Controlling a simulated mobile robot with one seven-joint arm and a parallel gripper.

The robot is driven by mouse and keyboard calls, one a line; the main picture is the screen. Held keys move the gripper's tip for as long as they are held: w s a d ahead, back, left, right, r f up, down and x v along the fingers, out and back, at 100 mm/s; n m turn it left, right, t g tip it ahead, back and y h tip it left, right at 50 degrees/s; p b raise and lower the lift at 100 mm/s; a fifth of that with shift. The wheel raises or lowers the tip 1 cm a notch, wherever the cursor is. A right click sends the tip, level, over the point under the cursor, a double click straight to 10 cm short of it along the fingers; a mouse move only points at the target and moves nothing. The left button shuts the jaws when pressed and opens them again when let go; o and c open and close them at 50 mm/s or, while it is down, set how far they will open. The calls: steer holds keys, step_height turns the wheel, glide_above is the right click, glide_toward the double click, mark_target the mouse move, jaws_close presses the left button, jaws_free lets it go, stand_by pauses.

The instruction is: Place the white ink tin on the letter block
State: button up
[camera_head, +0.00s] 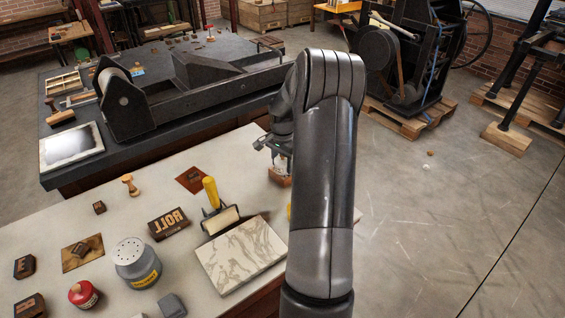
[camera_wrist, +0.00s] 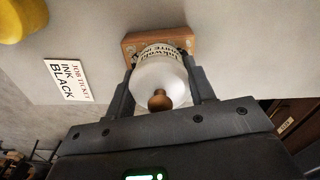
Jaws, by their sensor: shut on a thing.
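My gripper (camera_wrist: 160,70) is shut on a white ink tin (camera_wrist: 160,84) with a brown knob on its lid and dark print around its side. One finger is on each side of the tin. Right behind the tin in the wrist view is an orange-brown wooden block (camera_wrist: 131,41), partly hidden by it; it seems to show in the head view as a brown block (camera_head: 280,178) below my gripper (camera_head: 272,148). I cannot tell whether the tin touches it or is just above it. In the head view my arm hides the tin.
A job ticket card reading "ink black" (camera_wrist: 69,80) lies beside the block. On the table stand a marble slab (camera_head: 240,255), a yellow-handled roller (camera_head: 211,192), a dark type block (camera_head: 168,223), a grey shaker can (camera_head: 135,262) and a red tin (camera_head: 83,294). A press (camera_head: 150,105) stands behind.

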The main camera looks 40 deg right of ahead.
steer(key=o, duration=1.1)
steer(key=shift+f, duration=0.1)
steer(key=shift+o, duration=0.2)
step_height(320, 180, up, 12)
steer(key=shift+r, duration=0.1)
steer(key=s+a+r+n+t+h, duration=0.1)
steer(key=s+a+r+n, duration=0.25)
steer(key=a+r, duration=0.4)
steer(key=s+a+r+n+t, duration=0.1)
steer(key=s+a+r+n, duration=0.3)
steer(key=a, duration=0.7)
steer(key=s+a+n+t, duration=0.1)
steer(key=s+a+n, duration=0.3)
steer(key=s, duration=0.5)
steer(key=s+a+r+n+t+y, duration=0.1)
steer(key=s+a+n, duration=0.3)
steer(key=s+a, duration=0.5)
steer(key=shift+s+a+t, duration=0.25)
steer(key=shift+s+t, duration=0.25)
steer(key=shift+t, duration=0.3)
